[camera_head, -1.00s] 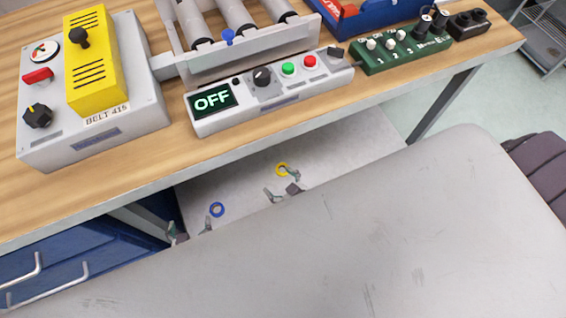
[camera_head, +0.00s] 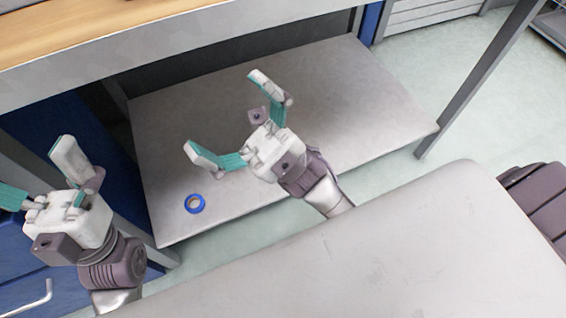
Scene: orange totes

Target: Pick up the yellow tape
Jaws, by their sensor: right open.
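The yellow tape is not visible in the head view now. My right gripper (camera_head: 225,115) is over the grey lower shelf (camera_head: 330,100), its two fingers spread wide with nothing visible between them. Its palm and arm cover part of the shelf. A blue tape roll (camera_head: 194,203) lies flat near the front left of the shelf, below the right gripper's left finger and apart from it. My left gripper (camera_head: 35,172) is at the left edge, in front of the blue cabinet, with its fingers apart and empty; one finger is cut by the frame.
The wooden tabletop (camera_head: 120,25) with its grey front edge lies above the shelf. A grey table leg (camera_head: 480,85) stands at the right. A blue cabinet (camera_head: 70,115) is at the left. The shelf's right part is clear.

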